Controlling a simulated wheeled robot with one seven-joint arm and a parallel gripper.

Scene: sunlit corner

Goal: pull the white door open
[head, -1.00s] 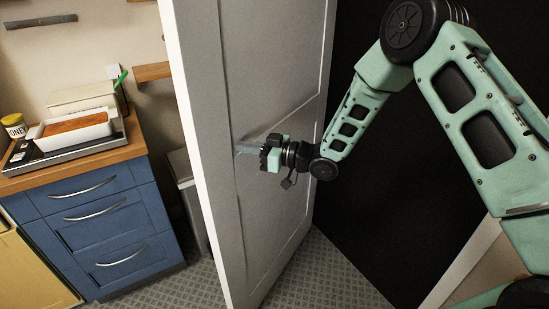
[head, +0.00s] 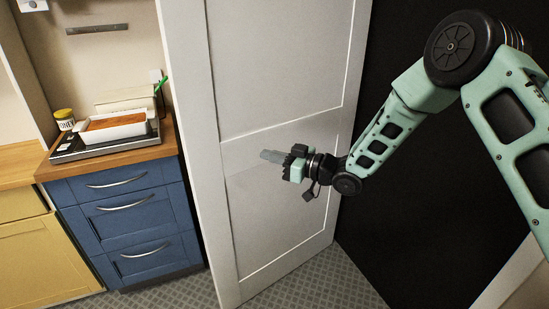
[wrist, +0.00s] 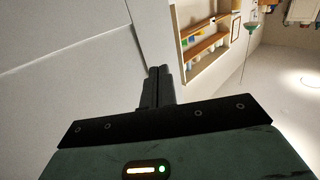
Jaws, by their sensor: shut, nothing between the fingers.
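The white door (head: 285,65) stands swung out at an angle, with a dark area beside its right edge and its free edge at the left near the blue cabinet. No handle shows on the face I see. My gripper (head: 265,156) is in front of the middle of that face, its fingers shut and empty, pointing left. I cannot tell whether the fingers touch the door. In the wrist view the shut fingers (wrist: 158,75) point toward the door's edge, and the door panel (wrist: 60,55) fills the left side.
A blue drawer cabinet (head: 125,220) stands left of the door, close to its free edge. On it are a tray with a white dish (head: 115,130) and a jar (head: 65,119). Patterned floor (head: 335,280) shows below the door. The wrist view shows wall shelves (wrist: 203,40).

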